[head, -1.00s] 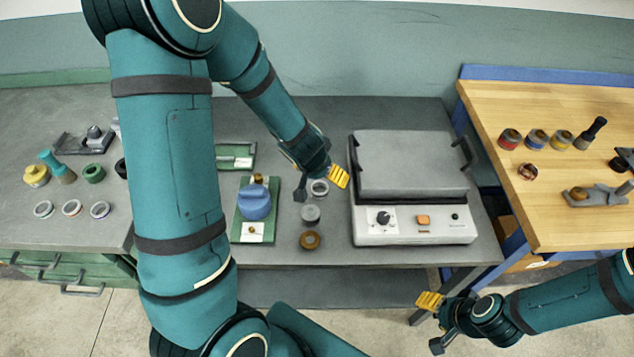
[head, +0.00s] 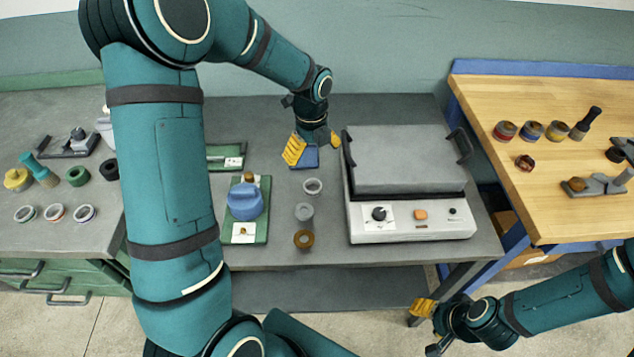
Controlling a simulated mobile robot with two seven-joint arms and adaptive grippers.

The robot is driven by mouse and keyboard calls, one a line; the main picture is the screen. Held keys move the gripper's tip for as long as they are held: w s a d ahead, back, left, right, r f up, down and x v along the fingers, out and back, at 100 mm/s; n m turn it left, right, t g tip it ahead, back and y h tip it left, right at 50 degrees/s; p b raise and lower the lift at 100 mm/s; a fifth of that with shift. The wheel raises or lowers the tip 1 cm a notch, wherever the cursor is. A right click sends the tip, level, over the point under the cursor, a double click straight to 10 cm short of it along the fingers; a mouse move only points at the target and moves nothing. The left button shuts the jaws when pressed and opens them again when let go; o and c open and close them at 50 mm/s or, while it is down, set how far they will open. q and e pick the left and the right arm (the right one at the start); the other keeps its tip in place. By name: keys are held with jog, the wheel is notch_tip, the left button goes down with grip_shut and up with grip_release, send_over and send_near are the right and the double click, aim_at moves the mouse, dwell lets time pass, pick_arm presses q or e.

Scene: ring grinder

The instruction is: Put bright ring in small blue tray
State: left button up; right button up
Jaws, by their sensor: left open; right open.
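A bright silver ring (head: 312,186) lies on the grey bench, left of the grey-lidded machine. A small blue tray (head: 303,160) lies just behind it, partly hidden by my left gripper (head: 315,148). That gripper is open and points down over the tray. One yellow finger pad is at the tray's left and the other is to its right. I see nothing between its fingers, and the ring lies nearer the front, apart from it. My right gripper (head: 431,327) is open and empty, low in front of the bench.
A grey ring (head: 304,211) and a brown ring (head: 304,239) lie in front of the bright ring. A blue-topped fixture (head: 245,201) stands left and the machine (head: 408,185) right. Three rings and several parts lie on the left bench. The wooden table (head: 555,105) holds several parts.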

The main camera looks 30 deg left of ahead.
pick_arm(q)
jog(key=w, duration=0.1)
jog(key=b, duration=0.2)
send_over(313, 190)
notch_tip(313, 190, down, 8)
jog(key=shift+r, duration=0.15)
jog(key=shift+s+d+f, duration=0.1)
jog(key=shift+s+f, duration=0.05)
jog(key=shift+f, duration=0.45)
notch_tip(313, 190, down, 5)
jog(key=shift+b, duration=0.55)
jog(key=c, duration=1.4)
pick_arm(e)
notch_tip(313, 190, down, 3)
jog(key=shift+w+f, duration=0.1)
